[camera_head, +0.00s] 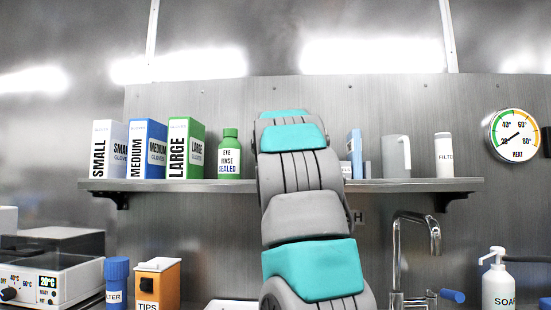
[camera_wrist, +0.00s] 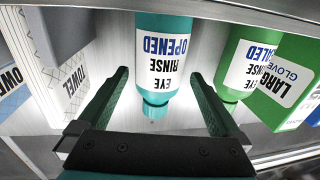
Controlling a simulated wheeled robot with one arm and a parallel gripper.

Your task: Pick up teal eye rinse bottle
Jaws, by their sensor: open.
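The teal eye rinse bottle (camera_wrist: 166,25) shows in the wrist view, labelled "EYE RINSE OPENED". It appears upside down there, with its cap (camera_wrist: 155,108) pointing down the picture. My gripper (camera_wrist: 158,76) is open, with one dark green finger on each side of the bottle's cap and upper part. A gap shows on both sides, and I cannot tell how deep the bottle sits between the fingers. In the head view my arm hides the bottle and the gripper.
A green "EYE RINSE SEALED" bottle (camera_head: 229,157) stands on the shelf (camera_head: 400,186) beside the green LARGE glove box (camera_head: 186,148); it is close to my right finger in the wrist view. A towel box (camera_wrist: 65,62) is on the left there. A tap (camera_head: 398,250) stands below the shelf.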

